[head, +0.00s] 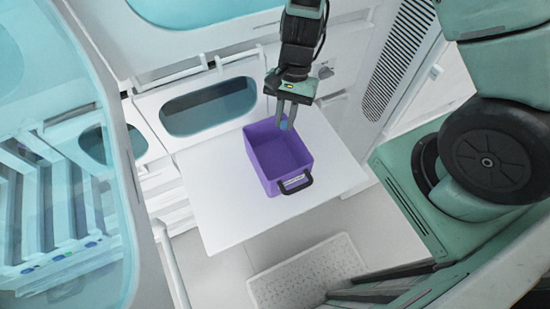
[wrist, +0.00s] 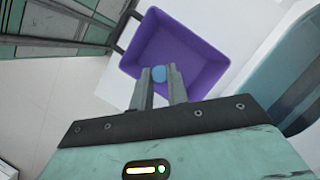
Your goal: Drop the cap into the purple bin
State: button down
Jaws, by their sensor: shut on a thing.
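The purple bin (head: 262,168) stands on the white table in the head view, its dark handle facing the front. It also shows in the wrist view (wrist: 195,52), beyond my fingertips. My gripper (head: 287,120) is above the far right part of the bin, fingers pointing down. In the wrist view my gripper (wrist: 160,80) is shut on the small blue cap (wrist: 158,73), which lies between the fingertips over the bin's opening. The cap is hard to make out in the head view. The visible part of the bin's inside looks empty.
The white table (head: 215,215) has bare surface left and front of the bin. A white wall with a dark oval window (head: 208,106) rises behind it. A vented panel (head: 402,55) stands to the right. A perforated white step (head: 310,275) lies below the front.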

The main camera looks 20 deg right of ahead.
notch_tip(320, 180, down, 4)
jog(key=shift+r+b, duration=0.25)
jog(key=shift+b, duration=0.85)
jog(key=c, duration=1.3)
grip_release()
jog(key=shift+r, duration=0.15)
jog(key=b+v, duration=0.1)
jog(key=v, duration=1.6)
jog(key=shift+b, duration=0.3)
jog(key=shift+r, duration=0.1)
